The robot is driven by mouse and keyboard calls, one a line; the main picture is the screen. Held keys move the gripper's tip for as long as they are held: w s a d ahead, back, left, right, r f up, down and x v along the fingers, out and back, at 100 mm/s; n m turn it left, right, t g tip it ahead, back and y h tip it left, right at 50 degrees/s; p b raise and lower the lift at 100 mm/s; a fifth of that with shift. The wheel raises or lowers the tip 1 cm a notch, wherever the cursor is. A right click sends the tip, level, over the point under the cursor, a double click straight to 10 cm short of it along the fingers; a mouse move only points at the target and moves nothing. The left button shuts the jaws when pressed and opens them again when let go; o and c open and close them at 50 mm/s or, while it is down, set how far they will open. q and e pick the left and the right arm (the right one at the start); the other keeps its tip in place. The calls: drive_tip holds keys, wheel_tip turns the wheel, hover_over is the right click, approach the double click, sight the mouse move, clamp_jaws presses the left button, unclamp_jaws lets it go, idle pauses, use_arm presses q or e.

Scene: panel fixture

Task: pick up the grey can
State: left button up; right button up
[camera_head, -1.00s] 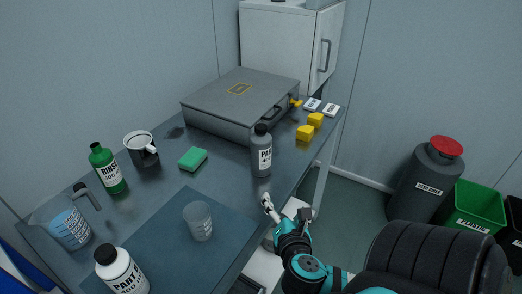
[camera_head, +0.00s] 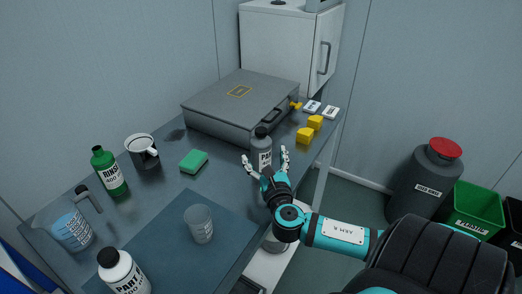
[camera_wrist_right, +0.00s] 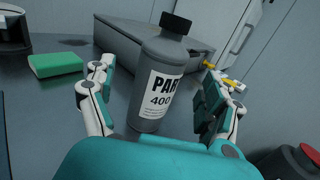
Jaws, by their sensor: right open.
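My right gripper (camera_head: 266,157) is open, with one finger on either side of the can. In the right wrist view the can (camera_wrist_right: 160,85) stands between the spread fingers of the gripper (camera_wrist_right: 155,82), with a gap visible on the left side. The can's lower part is partly hidden by the gripper in the head view. My left gripper is not in view.
The grey case (camera_head: 230,100) lies close behind the can. A green sponge (camera_head: 194,161) is to the left, and yellow blocks (camera_head: 306,134) are to the right near the table edge. A clear beaker (camera_head: 199,224) and a white bottle (camera_head: 122,272) stand nearer.

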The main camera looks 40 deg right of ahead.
drive_tip(key=shift+f+x, duration=0.15)
drive_tip(key=shift+x, duration=1.2)
drive_tip(key=shift+f+x, duration=0.1)
drive_tip(key=shift+x, duration=1.3)
drive_tip(key=shift+s+d, duration=0.1)
drive_tip(key=shift+s, duration=0.05)
drive_tip(key=shift+c, duration=0.4)
drive_tip(key=c, duration=1.4)
drive_tip(key=shift+r, duration=0.15)
